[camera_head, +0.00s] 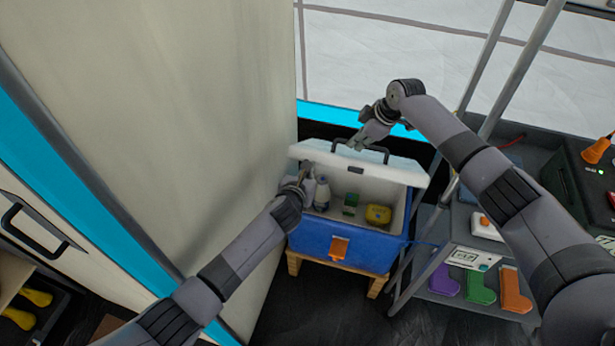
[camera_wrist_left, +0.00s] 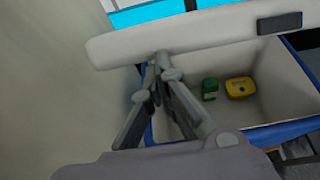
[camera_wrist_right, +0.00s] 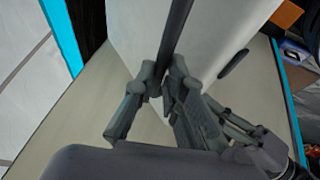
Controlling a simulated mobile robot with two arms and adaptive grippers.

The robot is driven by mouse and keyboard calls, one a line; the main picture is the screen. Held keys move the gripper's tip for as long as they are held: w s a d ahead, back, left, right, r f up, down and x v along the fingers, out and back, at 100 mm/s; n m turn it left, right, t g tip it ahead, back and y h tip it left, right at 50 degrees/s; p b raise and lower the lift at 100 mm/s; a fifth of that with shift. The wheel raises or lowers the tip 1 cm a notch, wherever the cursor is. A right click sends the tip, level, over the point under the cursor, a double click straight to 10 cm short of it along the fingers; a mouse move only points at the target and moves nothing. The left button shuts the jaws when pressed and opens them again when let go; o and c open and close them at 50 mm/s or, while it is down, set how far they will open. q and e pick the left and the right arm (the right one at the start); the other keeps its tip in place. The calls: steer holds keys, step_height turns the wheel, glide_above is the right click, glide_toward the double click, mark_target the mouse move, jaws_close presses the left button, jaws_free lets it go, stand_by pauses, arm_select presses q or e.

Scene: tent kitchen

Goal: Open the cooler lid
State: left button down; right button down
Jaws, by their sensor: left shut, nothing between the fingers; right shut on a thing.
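The blue cooler (camera_head: 335,230) stands on a wooden stand with its white lid (camera_head: 405,172) raised, so the inside shows. The lid's dark handle (camera_head: 383,150) is at its top edge. My right gripper (camera_head: 357,143) is shut on that handle, which also shows as a dark bar in the right wrist view (camera_wrist_right: 177,35). My left gripper (camera_head: 305,173) is shut and empty at the left end of the cooler, close to the lid. In the left wrist view its fingertips (camera_wrist_left: 158,62) overlap the lid's lower edge; I cannot tell whether they touch.
A large pale panel (camera_head: 220,130) stands close on the left. A metal rack (camera_head: 410,275) with boxes stands close on the right.

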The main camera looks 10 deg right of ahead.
steer(key=shift+s+d+f, duration=0.2)
steer(key=shift+f, duration=0.3)
steer(key=c, duration=1.9)
jaws_free()
steer(key=shift+c, duration=0.2)
steer(key=shift+o, duration=1.3)
steer(key=shift+w+a+r, duration=0.1)
steer(key=shift+a, duration=0.05)
steer(key=shift+r, duration=0.1)
